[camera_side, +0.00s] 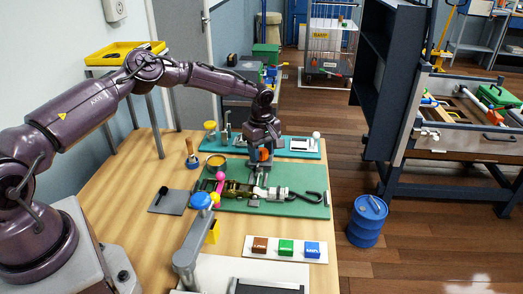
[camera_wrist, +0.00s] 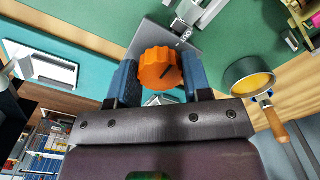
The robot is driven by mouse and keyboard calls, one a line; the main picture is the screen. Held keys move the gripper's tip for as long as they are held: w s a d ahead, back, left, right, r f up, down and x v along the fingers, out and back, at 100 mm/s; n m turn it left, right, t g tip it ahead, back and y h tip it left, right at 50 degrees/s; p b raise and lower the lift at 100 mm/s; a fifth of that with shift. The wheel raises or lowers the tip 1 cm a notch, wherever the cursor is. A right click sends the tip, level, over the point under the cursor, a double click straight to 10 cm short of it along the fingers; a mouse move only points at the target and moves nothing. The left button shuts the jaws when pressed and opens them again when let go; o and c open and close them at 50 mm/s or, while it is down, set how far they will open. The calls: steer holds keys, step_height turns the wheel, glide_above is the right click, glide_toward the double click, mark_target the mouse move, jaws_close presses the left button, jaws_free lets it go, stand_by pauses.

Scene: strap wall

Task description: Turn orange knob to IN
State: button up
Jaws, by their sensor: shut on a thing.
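The orange knob (camera_wrist: 157,68) has a ribbed rim and a dark pointer line on its face. In the wrist view it sits between the two blue fingertips of my gripper (camera_wrist: 159,78), which is shut on its sides. In the side view my gripper (camera_side: 262,158) points down over the green mats, and the knob (camera_side: 265,154) shows as an orange patch, partly hidden by the fingers.
A strap buckle with a black hook (camera_side: 312,196) lies on the front green mat (camera_side: 295,209). A round pan with yellow contents (camera_wrist: 252,82) is beside my gripper. Brown, green and blue blocks (camera_side: 286,246) stand in front. A pink ball (camera_side: 220,176) is left of the buckle.

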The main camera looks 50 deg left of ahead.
steer(key=n, duration=0.4)
steer(key=shift+n, duration=0.3)
steer(key=n, duration=0.4)
steer(key=shift+a+r+n, duration=0.1)
steer(key=shift+n, duration=0.2)
steer(key=n, duration=0.4)
steer(key=shift+w+n, duration=0.1)
steer(key=shift+n, duration=0.2)
steer(key=n, duration=0.9)
steer(key=shift+a, duration=0.1)
steer(key=n, duration=0.4)
steer(key=shift+n, duration=0.3)
steer(key=n, duration=0.9)
steer(key=shift+n, duration=0.3)
